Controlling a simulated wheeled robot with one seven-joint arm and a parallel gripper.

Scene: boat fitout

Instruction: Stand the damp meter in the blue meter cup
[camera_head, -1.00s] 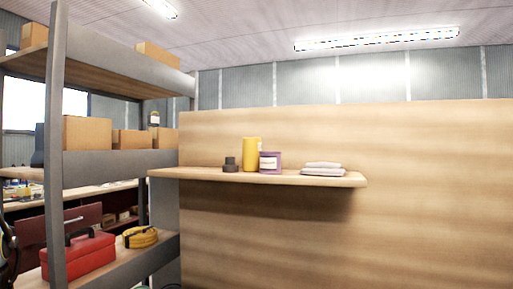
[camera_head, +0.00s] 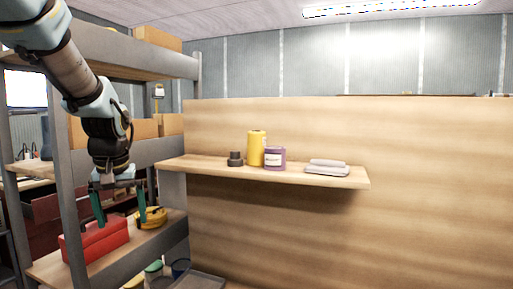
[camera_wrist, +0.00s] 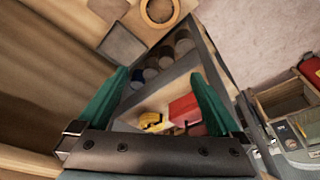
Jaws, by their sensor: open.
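My gripper (camera_head: 121,222) is open and empty, its green fingers pointing down in front of the left rack. It also shows in the wrist view (camera_wrist: 158,76), with nothing between the fingers. I cannot clearly make out the damp meter; a small yellow and white item (camera_head: 159,91) behind the rack is too small to identify. The blue meter cup is not certain either. A dark blue round container (camera_head: 180,267) stands low at the rack's foot, among other round containers. A bluish round top (camera_wrist: 150,74) shows in the wrist view.
A red toolbox (camera_head: 97,238) and a yellow coil (camera_head: 151,217) lie on the rack's lower shelf, near my fingers. A wall shelf (camera_head: 200,169) holds a yellow cylinder (camera_head: 256,148), purple tin (camera_head: 275,158), dark stacked piece (camera_head: 235,159) and folded cloths (camera_head: 327,166). Rack posts stand close to my arm.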

